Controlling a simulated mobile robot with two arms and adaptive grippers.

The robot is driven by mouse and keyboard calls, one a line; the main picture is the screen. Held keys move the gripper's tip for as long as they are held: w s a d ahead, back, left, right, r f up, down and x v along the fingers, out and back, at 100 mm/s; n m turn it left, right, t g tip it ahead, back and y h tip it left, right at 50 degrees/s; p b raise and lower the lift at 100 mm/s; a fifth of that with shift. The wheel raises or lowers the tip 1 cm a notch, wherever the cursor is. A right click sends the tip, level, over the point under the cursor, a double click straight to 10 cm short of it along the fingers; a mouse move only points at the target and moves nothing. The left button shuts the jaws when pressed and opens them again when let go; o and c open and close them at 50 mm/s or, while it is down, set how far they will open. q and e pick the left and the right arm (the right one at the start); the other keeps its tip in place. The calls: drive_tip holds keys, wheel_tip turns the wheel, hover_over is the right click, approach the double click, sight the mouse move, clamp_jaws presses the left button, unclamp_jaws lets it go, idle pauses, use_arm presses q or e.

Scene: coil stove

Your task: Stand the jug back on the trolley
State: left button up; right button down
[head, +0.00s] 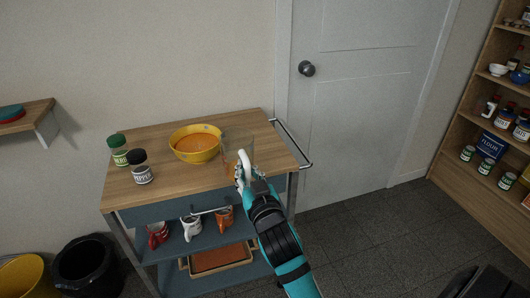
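The jug (232,146) is clear glass and looks upright at the right part of the trolley's wooden top (160,190), just right of the yellow bowl. I cannot tell whether its base touches the wood. My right gripper (242,168), with pale fingers, is at the jug's near side and appears shut on it; the fingers hide part of the jug and its handle. My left gripper is not in view.
A yellow bowl (196,153) of orange contents sits close left of the jug. A green-lidded jar (119,152) and a pepper jar (141,174) stand further left. A metal rail (295,145) runs along the trolley's right end. Mugs (191,228) are below.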

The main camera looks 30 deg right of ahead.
drive_tip(key=w+d+f, duration=0.1)
drive_tip(key=w+d, duration=0.2)
drive_tip(key=d, duration=0.1)
drive_tip(key=w+d+f+p, duration=0.1)
drive_tip(key=w+d+f, duration=0.1)
drive_tip(key=w+d, duration=0.2)
drive_tip(key=w+d+f, duration=0.1)
drive_tip(key=w+d, duration=0.3)
drive_tip(key=d, duration=0.1)
drive_tip(key=shift+d+f+p, duration=0.1)
drive_tip(key=shift+f+p, duration=0.05)
drive_tip(key=shift+p, duration=0.15)
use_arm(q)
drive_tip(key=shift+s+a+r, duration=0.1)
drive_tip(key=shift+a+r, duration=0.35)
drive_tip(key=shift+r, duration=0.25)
use_arm(e)
drive_tip(key=shift+f, duration=0.2)
drive_tip(key=c, duration=1.5)
unclamp_jaws()
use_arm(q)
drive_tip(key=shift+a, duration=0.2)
use_arm(e)
drive_tip(key=shift+r, duration=0.15)
